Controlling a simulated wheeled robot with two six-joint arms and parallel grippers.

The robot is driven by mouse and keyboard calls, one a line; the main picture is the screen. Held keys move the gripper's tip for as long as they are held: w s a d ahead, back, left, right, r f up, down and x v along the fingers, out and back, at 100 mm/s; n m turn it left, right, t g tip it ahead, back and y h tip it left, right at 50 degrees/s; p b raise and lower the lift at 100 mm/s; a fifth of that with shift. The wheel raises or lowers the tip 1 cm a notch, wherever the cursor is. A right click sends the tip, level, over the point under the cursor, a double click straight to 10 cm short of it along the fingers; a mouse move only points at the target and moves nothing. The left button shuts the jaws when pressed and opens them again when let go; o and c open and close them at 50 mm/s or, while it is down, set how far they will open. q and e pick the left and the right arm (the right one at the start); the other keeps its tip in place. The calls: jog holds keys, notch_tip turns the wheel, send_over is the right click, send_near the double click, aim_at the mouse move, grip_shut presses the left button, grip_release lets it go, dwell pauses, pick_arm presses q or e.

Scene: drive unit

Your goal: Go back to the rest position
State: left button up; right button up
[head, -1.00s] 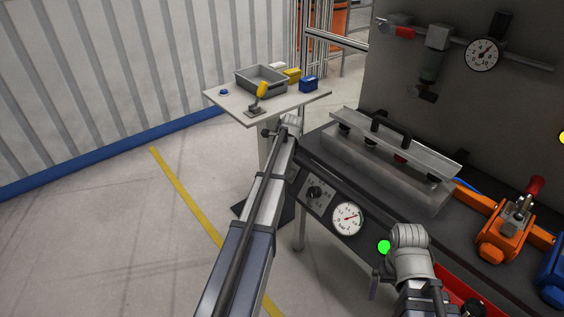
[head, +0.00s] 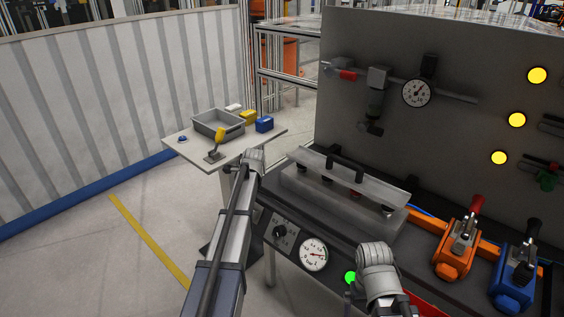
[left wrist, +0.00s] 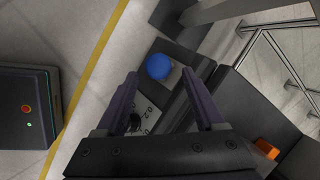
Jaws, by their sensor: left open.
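My left arm rises from the bottom of the head view, its end (head: 252,160) in front of the small side table. Its fingers are not clear there. In the left wrist view my left gripper (left wrist: 162,96) is open, with nothing between its fingers. A round blue knob (left wrist: 158,66) and part of a dial plate (left wrist: 145,118) show beyond the fingers, apart from them as far as I can tell. My right arm's upper link (head: 378,268) shows in front of the bench; its gripper is out of sight.
The side table (head: 185,150) carries a grey tray (head: 208,127), yellow and blue boxes and a small lever. The dark bench (head: 330,230) holds a metal cover (head: 360,185), a pressure gauge (head: 313,254), and orange (head: 455,245) and blue (head: 512,280) clamps. Open floor lies left.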

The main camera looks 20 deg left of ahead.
pick_arm(q)
jog(key=shift+b+x, duration=3.55)
jog(key=shift+x, duration=0.4)
jog(key=shift+r, duration=0.1)
jog(key=p+v, duration=0.7)
jog(key=shift+s+r, duration=0.1)
jog(key=shift+r, duration=0.25)
jog(key=b+x, duration=0.7)
jog(key=x, duration=0.1)
jog(key=shift+d+f, duration=0.1)
jog(key=shift+f, duration=0.05)
jog(key=shift+s+b, duration=0.3)
jog(key=shift+s, duration=0.05)
jog(key=shift+t+h, duration=0.3)
jog(key=shift+t, duration=0.4)
jog(key=shift+s, duration=0.1)
